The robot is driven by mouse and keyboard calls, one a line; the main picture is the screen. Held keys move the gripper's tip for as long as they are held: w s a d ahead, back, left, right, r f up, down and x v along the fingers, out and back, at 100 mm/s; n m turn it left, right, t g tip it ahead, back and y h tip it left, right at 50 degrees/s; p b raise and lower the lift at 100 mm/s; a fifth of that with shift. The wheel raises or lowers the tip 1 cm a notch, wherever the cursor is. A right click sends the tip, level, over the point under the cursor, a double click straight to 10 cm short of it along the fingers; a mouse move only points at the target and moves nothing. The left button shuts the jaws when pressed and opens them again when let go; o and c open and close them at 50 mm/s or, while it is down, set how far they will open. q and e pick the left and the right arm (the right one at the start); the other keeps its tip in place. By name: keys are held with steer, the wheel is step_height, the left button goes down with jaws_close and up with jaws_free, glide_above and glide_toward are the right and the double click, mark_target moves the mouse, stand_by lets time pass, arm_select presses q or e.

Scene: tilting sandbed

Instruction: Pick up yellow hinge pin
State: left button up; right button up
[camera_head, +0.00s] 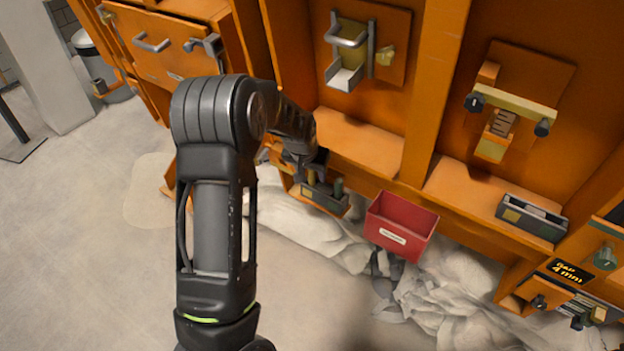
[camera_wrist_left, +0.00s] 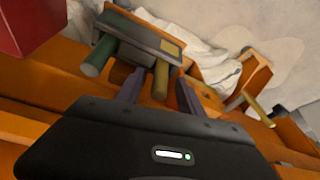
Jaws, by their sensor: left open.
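The yellow hinge pin (camera_wrist_left: 161,80) stands up from a small dark tray (camera_wrist_left: 150,35) in the left wrist view. It also shows in the head view (camera_head: 311,177), just below my left gripper (camera_head: 306,164). In the left wrist view my left gripper (camera_wrist_left: 158,85) is open, with one finger on each side of the yellow pin. I cannot tell whether either finger touches it. A green pin (camera_wrist_left: 98,57) stands in the same tray, outside the fingers; it also shows in the head view (camera_head: 338,187). My right gripper is not in view.
A red bin (camera_head: 400,228) hangs right of the tray and shows at the upper left of the left wrist view (camera_wrist_left: 25,22). Orange shelving (camera_head: 432,90) with latches stands behind. A grey tray (camera_head: 532,216) sits on the right ledge. Pale crumpled cloth lies below.

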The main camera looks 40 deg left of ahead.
arm_select(q)
steer(key=shift+w+f, duration=0.15)
steer(key=shift+f, duration=0.1)
stand_by(0.4)
jaws_close()
stand_by(0.5)
